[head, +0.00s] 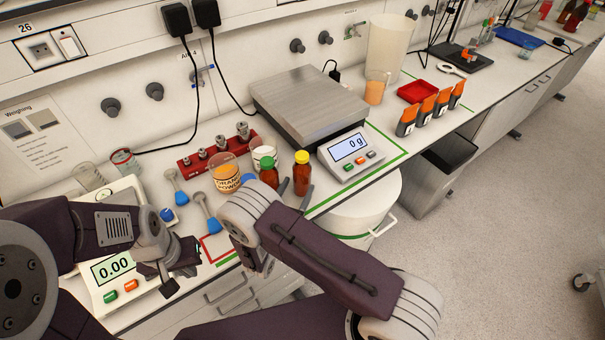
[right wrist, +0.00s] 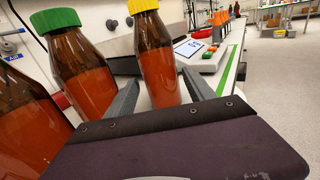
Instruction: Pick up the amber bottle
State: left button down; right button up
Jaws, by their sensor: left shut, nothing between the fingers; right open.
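In the right wrist view that bottle (right wrist: 158,68) stands between the open fingers (right wrist: 163,98); contact is not clear. The green-capped bottle (right wrist: 80,72) is outside the left finger. My left gripper (head: 166,280) is shut and empty above the small scale.
A large scale (head: 310,105) stands behind the bottles. Another amber container (right wrist: 25,125) is cropped at the wrist view's left. A small scale (head: 110,265) is at lower left.

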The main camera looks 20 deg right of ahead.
aim_at(302, 170)
jog(key=x, duration=0.4)
jog(key=shift+w+d+p, duration=0.15)
jog(key=shift+w+p, duration=0.05)
jog(key=shift+p, duration=0.2)
jog(key=shift+s, duration=0.1)
jog(key=c, duration=0.6)
grip_shut()
jog(key=shift+r, duration=0.6)
notch_tip(302, 170, up, 3)
jog(key=shift+f, duration=0.1)
jog(key=s+d+r+b, duration=0.1)
jog(key=s+d+r, duration=0.6)
jog(key=s+d, duration=0.1)
jog(key=shift+s, duration=0.25)
